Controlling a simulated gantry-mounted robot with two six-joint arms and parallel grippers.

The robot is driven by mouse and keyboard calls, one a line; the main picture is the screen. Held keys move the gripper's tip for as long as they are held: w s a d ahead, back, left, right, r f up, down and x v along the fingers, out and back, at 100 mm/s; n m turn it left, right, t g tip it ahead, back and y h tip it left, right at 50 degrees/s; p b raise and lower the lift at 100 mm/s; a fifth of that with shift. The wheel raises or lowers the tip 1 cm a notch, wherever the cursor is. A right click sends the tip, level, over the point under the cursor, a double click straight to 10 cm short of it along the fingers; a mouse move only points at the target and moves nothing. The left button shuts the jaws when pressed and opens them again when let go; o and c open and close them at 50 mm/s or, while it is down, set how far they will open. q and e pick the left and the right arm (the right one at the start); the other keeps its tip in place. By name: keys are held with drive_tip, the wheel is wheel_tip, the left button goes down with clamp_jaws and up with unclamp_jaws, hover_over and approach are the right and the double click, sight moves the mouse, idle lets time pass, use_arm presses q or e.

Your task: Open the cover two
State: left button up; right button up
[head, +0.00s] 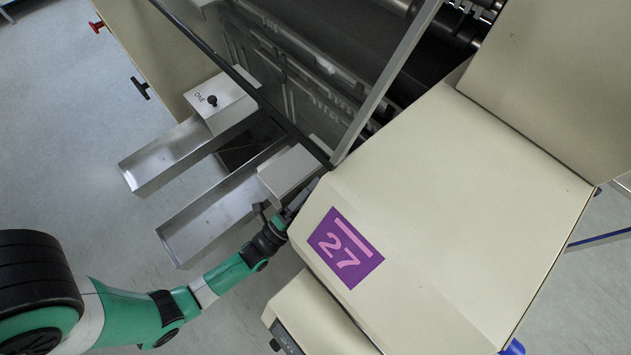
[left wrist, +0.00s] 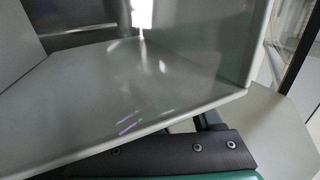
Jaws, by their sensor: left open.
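The second cover (head: 291,170) is a pale box-like lid at the inner end of the front metal chute (head: 205,222). It looks closed; any label or knob on it is not visible. My left gripper (head: 300,197) is at the lid's lower right side, between the lid and the cream housing. Its jaws are open, but the fingertips are small and partly hidden, and I cannot tell whether they touch the lid. In the left wrist view a grey sheet-metal surface (left wrist: 130,85) fills most of the picture, above the black edge of my gripper mount.
The cream housing (head: 450,200) with a purple 27 label (head: 345,248) stands close to my gripper's right. Open floor (head: 70,150) lies left.

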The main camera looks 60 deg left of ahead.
use_arm(q)
drive_tip(key=b+v, duration=0.1)
drive_tip(key=v, duration=1)
drive_tip(key=shift+s, duration=0.3)
drive_tip(key=shift+f, duration=0.1)
